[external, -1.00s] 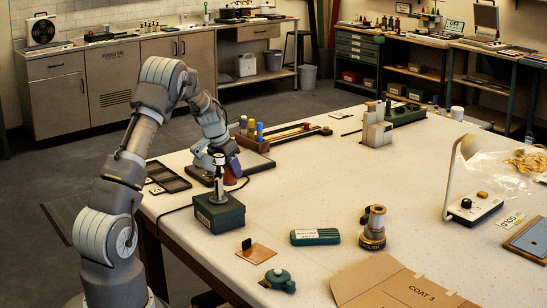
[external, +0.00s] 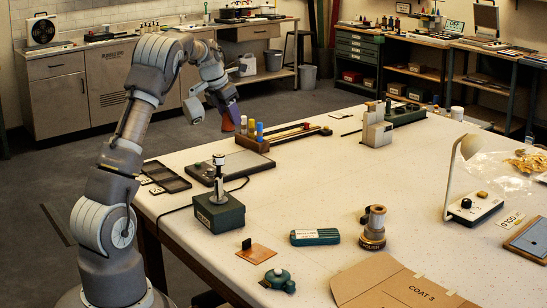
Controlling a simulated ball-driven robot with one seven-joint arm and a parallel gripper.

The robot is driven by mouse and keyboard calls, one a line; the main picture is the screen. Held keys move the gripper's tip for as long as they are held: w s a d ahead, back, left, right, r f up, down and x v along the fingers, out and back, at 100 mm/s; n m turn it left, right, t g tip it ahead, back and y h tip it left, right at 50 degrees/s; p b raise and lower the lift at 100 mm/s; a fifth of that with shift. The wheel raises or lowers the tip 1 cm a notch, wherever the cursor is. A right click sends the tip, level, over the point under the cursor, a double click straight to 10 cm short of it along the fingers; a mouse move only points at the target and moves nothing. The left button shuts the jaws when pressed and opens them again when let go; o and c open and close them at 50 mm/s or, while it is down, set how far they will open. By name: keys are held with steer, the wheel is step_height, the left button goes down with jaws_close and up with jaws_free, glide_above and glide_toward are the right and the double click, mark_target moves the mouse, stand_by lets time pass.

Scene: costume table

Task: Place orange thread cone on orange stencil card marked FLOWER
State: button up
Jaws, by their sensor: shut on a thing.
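The orange thread cone (external: 227,125) hangs below my gripper (external: 230,112), which is shut on it. The cone is held up in the air near the table's far left edge, left of the wooden rack. It is small and partly covered by the gripper. A flat orange-brown card (external: 257,254) lies near the table's front left edge, with a small black upright piece at its back left. Any writing on this card is too small to read, so I cannot tell if it says FLOWER.
A dark green box with an upright post (external: 219,212) stands at the left edge. Behind it lie a dark board (external: 225,166) and a black open tray (external: 166,177). A wooden rack with bottles (external: 254,142) stands behind. The table's middle is clear.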

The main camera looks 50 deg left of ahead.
steer(key=s+d+r+m+h+b, duration=0.1)
steer(key=s+d+r+m+b, duration=0.2)
steer(key=s+d, duration=0.45)
steer(key=s+d+r+m+h+b, duration=0.1)
steer(key=s+d+r+m+b, duration=0.15)
steer(key=s+d, duration=0.45)
steer(key=s+d+f+m+g+h+b, duration=0.1)
steer(key=s+d+f+m+b, duration=0.2)
steer(key=s+d, duration=0.55)
steer(key=s+d+f+m+g+h+b, duration=0.1)
steer(key=s+d+f+m+b, duration=0.2)
steer(key=s+d, duration=0.55)
steer(key=p, duration=1)
glide_toward(268, 254)
steer(key=shift+s+d+f, duration=0.2)
steer(key=shift+s+d, duration=0.25)
steer(key=shift+d, duration=0.25)
steer(key=shift+w, duration=0.55)
steer(key=f, duration=0.1)
steer(key=f+b, duration=0.2)
steer(key=shift+w+f, duration=0.25)
steer(key=shift+f, duration=0.1)
steer(key=shift+r, duration=0.1)
